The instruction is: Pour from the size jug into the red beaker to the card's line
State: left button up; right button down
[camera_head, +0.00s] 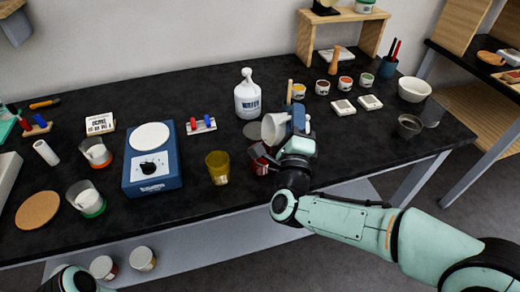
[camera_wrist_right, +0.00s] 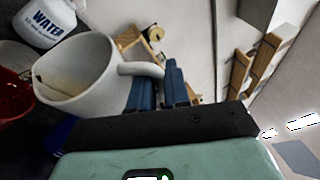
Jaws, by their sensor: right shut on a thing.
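The white jug (camera_head: 273,128) is held above the table, tilted with its mouth toward the left. In the right wrist view the jug (camera_wrist_right: 98,88) shows a pale yellowish patch inside; I cannot see a stream leaving it. My right gripper (camera_head: 298,122) is shut on its handle, the blue fingers (camera_wrist_right: 158,90) closed around it. The red beaker (camera_head: 260,165) stands just below the jug, partly hidden by the gripper; a red edge shows in the wrist view (camera_wrist_right: 12,95). Its fill level is hidden. A small printed card (camera_head: 100,123) stands at the back left, its text unreadable. My left gripper is out of view.
A yellow beaker (camera_head: 217,168) stands left of the red one. A WATER bottle (camera_head: 248,97) stands behind the jug. A blue hotplate (camera_head: 152,172), orange-banded beaker (camera_head: 96,153) and green-banded beaker (camera_head: 87,200) are further left. Small paint pots (camera_head: 322,87) are at the back right.

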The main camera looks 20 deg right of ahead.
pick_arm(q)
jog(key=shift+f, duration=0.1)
pick_arm(e)
jog(key=shift+d+r+m+g+p, duration=0.25)
jog(key=shift+d+r+m+p, duration=0.1)
jog(key=shift+d+m+p, duration=0.2)
jog(key=shift+d+r+m+g+p, duration=0.25)
jog(key=shift+d+r+m+p, duration=0.1)
jog(key=shift+d+m+p, duration=0.15)
jog(key=shift+w+d+f+m+g+b, duration=0.2)
jog(key=shift+d+m+b, duration=0.1)
jog(key=shift+m, duration=0.15)
jog(key=shift+w+d+f+m+g+b, duration=0.1)
jog(key=shift+d+m+g+b, duration=0.1)
jog(key=shift+d+m, duration=0.15)
jog(key=shift+s+d+m+g, duration=0.1)
jog(key=shift+d+m+g, duration=0.05)
jog(key=shift+m+g, duration=0.2)
jog(key=shift+w+d+r+m+g, duration=0.1)
jog(key=shift+w+d+m+g, duration=0.1)
jog(key=shift+d+m+g, duration=0.35)
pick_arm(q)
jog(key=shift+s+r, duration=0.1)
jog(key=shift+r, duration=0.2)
pick_arm(e)
jog(key=shift+w+d+f+m+y, duration=0.1)
jog(key=shift+d+f+m+y, duration=0.15)
jog(key=shift+f+m, duration=0.3)
pick_arm(q)
jog(key=shift+b, duration=0.3)
